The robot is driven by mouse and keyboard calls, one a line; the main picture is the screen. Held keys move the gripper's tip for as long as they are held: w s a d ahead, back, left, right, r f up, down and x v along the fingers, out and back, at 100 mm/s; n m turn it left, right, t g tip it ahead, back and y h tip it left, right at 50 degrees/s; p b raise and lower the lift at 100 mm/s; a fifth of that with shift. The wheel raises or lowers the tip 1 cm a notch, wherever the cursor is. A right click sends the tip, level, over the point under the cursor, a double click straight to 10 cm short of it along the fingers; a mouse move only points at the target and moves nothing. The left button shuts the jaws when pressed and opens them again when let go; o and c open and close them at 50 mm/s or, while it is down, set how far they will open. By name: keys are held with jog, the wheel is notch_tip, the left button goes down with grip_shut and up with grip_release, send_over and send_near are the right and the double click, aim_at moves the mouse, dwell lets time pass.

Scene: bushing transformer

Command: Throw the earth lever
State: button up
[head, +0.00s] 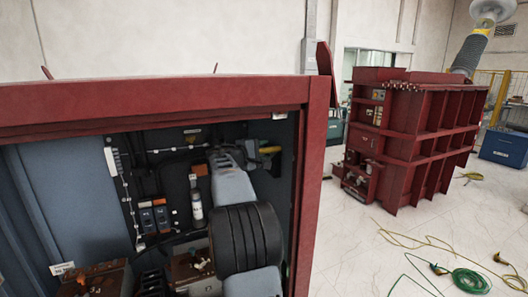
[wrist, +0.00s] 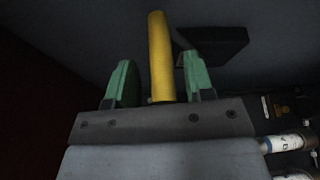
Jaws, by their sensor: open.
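The earth lever shows as a yellow handle (wrist: 160,55) in the wrist view, pointing up between my two fingers. In the head view its yellow end (head: 270,149) is small, inside the cabinet at the upper right of the opening. My gripper (wrist: 157,72) is open, with one green-padded finger on each side of the handle. A gap shows on both sides, and neither pad appears to touch it. In the head view my arm hides most of the gripper. The lever's base is hidden behind my gripper's palm.
The red cabinet frame (head: 318,150) stands close to the right of my arm. A dark block (wrist: 215,45) sits just behind the right finger. Switches (head: 153,215) and a white cylinder (head: 196,205) are on the panel to the left. Cables (head: 470,280) lie on the floor outside.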

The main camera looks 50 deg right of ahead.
jog(key=w+a+r+b, duration=0.1)
jog(key=a+b, duration=0.2)
jog(key=a, duration=1)
jog(key=shift+b, duration=0.35)
jog(key=shift+w, duration=0.1)
jog(key=s+a+f+t+y, duration=0.1)
jog(key=a+f+y, duration=0.3)
jog(key=f, duration=0.5)
jog(key=s+a+f+t+y, duration=0.1)
jog(key=a+f+y, duration=0.3)
jog(key=f, duration=0.4)
jog(key=s+a+f+t+y, duration=0.1)
jog(key=s+a+f+y, duration=0.2)
jog(key=a, duration=0.4)
jog(key=s+a+f+t+y, duration=0.1)
jog(key=s+a+f+y, duration=0.1)
jog(key=s+a, duration=0.4)
jog(key=s+a+f+m+t+y, duration=0.1)
jog(key=s+a+f+y, duration=0.2)
jog(key=a, duration=0.7)
jog(key=shift+s+a+f+t+y, duration=0.15)
jog(key=shift+s+f+t+y, duration=0.2)
jog(key=shift+s+y, duration=0.3)
jog(key=shift+c, duration=0.5)
